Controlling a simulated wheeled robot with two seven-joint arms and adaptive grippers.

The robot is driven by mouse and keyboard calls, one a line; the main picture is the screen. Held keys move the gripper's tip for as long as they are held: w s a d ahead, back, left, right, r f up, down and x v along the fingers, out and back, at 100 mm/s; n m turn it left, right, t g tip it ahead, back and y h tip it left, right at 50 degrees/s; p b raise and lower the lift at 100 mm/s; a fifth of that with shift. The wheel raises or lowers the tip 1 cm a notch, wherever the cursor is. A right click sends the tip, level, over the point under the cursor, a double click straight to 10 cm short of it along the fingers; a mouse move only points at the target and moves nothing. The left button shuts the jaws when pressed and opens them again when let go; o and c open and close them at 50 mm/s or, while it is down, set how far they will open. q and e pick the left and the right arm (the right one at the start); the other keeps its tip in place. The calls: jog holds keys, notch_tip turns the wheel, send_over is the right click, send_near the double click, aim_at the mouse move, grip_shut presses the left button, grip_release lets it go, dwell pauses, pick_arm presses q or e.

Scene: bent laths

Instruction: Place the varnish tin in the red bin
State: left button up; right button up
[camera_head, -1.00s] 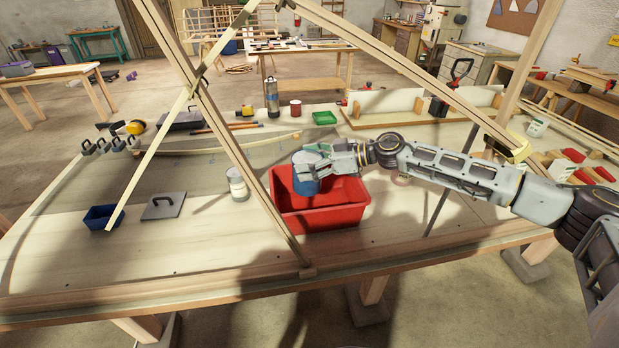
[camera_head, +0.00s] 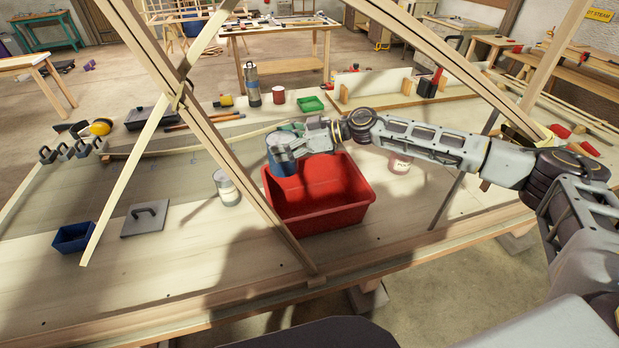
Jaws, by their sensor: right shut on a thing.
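My right gripper (camera_head: 294,141) is shut on a blue tin (camera_head: 280,165) with a grey top, probably the varnish tin; its label cannot be read. The tin hangs over the back left corner of the red bin (camera_head: 335,218), overlapping its rim in the head view. I cannot tell exactly how high it is above the rim. The visible inside of the bin looks empty; a slanted wooden lath hides part of its left side. My left gripper is not in view.
Slanted laths (camera_head: 215,145) cross in front of the bin. A white jar (camera_head: 227,188) stands to its left, and a pale labelled tin (camera_head: 400,164) to its right. A red tin (camera_head: 278,96) and green tray (camera_head: 311,104) are behind. A blue box (camera_head: 73,238) sits at the left.

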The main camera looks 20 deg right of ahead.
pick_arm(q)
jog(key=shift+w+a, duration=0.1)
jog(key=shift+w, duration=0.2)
pick_arm(e)
jog(key=shift+w+a+r, duration=0.15)
jog(key=shift+w, duration=0.15)
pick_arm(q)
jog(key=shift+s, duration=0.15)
pick_arm(e)
jog(key=shift+s, duration=0.1)
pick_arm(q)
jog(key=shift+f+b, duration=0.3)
pick_arm(e)
notch_tip(320, 180, down, 14)
jog(key=shift+f, duration=0.2)
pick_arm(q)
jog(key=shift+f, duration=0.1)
pick_arm(e)
jog(key=shift+f, duration=1.8)
jog(key=o, duration=1.4)
jog(key=shift+f, duration=0.15)
